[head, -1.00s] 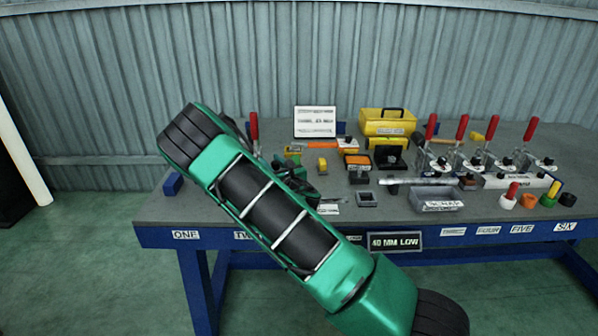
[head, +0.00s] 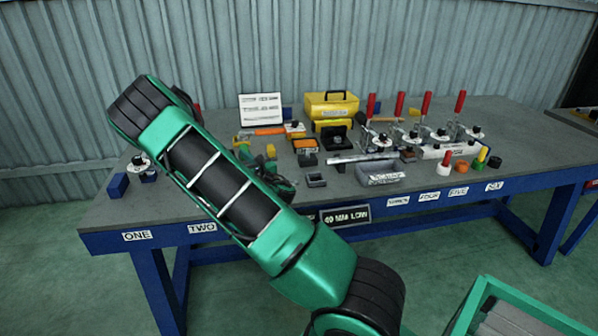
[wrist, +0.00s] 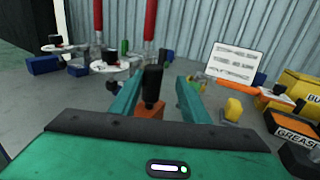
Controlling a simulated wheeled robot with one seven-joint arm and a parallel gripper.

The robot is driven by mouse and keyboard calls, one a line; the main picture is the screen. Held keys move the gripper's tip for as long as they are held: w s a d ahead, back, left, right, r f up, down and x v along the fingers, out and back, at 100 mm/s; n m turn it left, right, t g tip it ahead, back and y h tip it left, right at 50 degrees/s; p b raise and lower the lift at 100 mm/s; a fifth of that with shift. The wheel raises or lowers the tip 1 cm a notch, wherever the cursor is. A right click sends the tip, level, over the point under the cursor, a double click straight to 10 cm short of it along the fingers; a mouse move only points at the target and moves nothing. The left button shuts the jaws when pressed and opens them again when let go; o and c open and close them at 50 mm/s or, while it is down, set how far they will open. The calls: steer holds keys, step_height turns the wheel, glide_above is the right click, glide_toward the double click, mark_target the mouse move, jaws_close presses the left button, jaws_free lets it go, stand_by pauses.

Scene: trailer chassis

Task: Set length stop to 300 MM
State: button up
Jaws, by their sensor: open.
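My gripper (wrist: 157,100) is open in the wrist view, its two green fingers apart. An upright black-handled piece (wrist: 152,86) with an orange base shows between the fingers; I cannot tell whether it lies between them or beyond. In the head view my arm hides much of the gripper. A silver bar (head: 358,158) lies on the grey bench (head: 500,128), with a small dark block (head: 408,156) at its right end. I cannot tell whether this is the length stop, and no 300 MM mark is readable.
Red-handled clamps (head: 398,108) stand at the back right. A yellow box (head: 331,105) and a white sign (head: 262,110) stand at the back. A grey bin (head: 380,180) is near the front edge. A green-framed cart (head: 510,310) is at lower right.

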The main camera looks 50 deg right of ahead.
steer(key=s, duration=0.5)
steer(key=shift+a, duration=0.3)
steer(key=s+d+m+g+h, duration=0.2)
steer(key=s+d+m, duration=0.1)
steer(key=m, duration=0.3)
steer(key=s+d+m+g+h, duration=0.2)
steer(key=s+d+m+g, duration=0.1)
steer(key=d+m, duration=0.2)
steer(key=s+d+m+g+h, duration=0.2)
steer(key=d+m+g+h, duration=0.1)
steer(key=m, duration=0.6)
steer(key=shift+s+d+r, duration=0.25)
steer(key=shift+s+d, duration=0.15)
steer(key=shift+d, duration=0.3)
steer(key=s+m+g, duration=0.2)
steer(key=s+m, duration=0.1)
steer(key=s+m+y, duration=0.1)
steer(key=m, duration=0.1)
steer(key=shift+s+a+f+g, duration=0.25)
steer(key=shift+g, duration=0.15)
steer(key=shift+s+a+m+g+y, duration=0.15)
steer(key=shift+s+a+m+g, duration=0.05)
steer(key=shift+s+m, duration=0.3)
steer(key=shift+s+a+m+g+y, duration=0.15)
steer(key=shift+s+a+m+g, duration=0.05)
steer(key=shift+s+m, duration=0.25)
steer(key=shift+f, duration=0.1)
